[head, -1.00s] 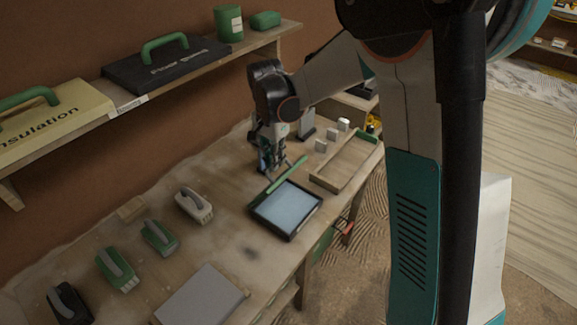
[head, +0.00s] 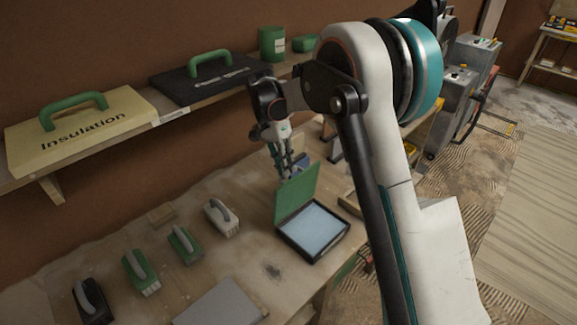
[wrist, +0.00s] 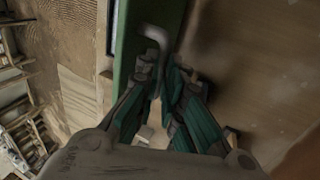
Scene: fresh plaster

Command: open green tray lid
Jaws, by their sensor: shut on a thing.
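The tray (head: 337,240) has a dark rim and a pale blue-white inside. It lies on the workbench in the head view. Its green lid (head: 297,193) stands raised at the tray's far edge, its broad face showing, and the tray is uncovered. In the wrist view the lid (wrist: 133,45) is a green band with a bent grey handle (wrist: 156,38). My gripper (head: 286,168) is behind the lid's upper part. In the wrist view its fingers (wrist: 166,85) are closed around the handle's end, which they partly hide.
Several handled brushes or blocks, one of them green (head: 184,243), lie left of the tray. A grey slab (head: 220,304) lies in front. The shelf (head: 190,107) above holds a yellow insulation case (head: 85,125) and a black case (head: 190,82). My arm hides the bench's right part.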

